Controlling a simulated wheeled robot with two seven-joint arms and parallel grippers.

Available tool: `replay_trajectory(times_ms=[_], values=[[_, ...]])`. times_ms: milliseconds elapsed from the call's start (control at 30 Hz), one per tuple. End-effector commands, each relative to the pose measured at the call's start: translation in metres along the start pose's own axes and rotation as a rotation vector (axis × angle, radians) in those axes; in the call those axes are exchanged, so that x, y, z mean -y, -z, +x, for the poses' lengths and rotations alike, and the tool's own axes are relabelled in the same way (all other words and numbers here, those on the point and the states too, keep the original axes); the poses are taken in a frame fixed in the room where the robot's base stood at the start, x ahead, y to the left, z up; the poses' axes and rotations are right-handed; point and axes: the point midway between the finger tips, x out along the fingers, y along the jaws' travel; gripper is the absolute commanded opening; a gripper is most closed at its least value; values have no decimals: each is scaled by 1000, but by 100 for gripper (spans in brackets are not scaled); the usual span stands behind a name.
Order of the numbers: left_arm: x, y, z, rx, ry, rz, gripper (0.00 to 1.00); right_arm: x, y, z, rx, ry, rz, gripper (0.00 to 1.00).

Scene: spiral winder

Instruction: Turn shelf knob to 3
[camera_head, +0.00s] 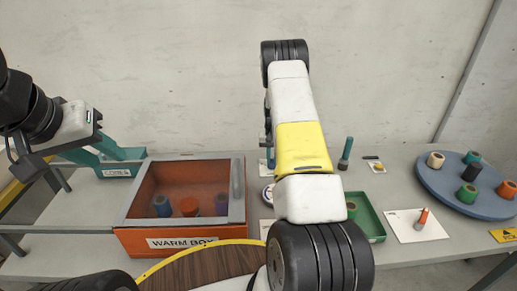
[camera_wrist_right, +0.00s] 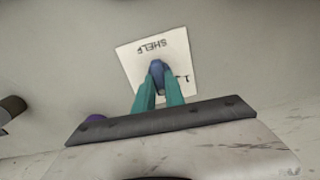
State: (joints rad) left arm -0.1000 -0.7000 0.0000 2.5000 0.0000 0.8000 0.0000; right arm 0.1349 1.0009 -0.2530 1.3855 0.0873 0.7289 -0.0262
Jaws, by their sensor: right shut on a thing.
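In the right wrist view, a white plate (camera_wrist_right: 132,59) lettered SHELF appears upside down, with a blue knob (camera_wrist_right: 157,68) at its middle. My right gripper (camera_wrist_right: 159,86) has its two teal fingers shut on this knob, one on each side. A mark like a 1 shows on the plate right of the knob; other marks are hidden by the fingers, and I cannot read the setting.
An orange warm box (camera_head: 132,241) with a clear lid holds several spools. A teal cores bin (camera_head: 122,163) stands behind it. Right of my arm are a green tray (camera_head: 374,226), a white card (camera_head: 402,226) and a blue turntable (camera_head: 437,184) with several spools.

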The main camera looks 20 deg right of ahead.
Motion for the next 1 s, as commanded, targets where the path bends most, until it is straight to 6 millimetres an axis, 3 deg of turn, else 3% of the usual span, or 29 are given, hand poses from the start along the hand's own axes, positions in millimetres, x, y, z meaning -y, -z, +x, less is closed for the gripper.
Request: replay_trajectory(times_ms=[700,1000], values=[[0,0,0,0,0,0,36,-3,-1,-1,-1,-1,672,0],[0,0,0,0,0,0,36,-3,-1,-1,-2,0,882,0]])
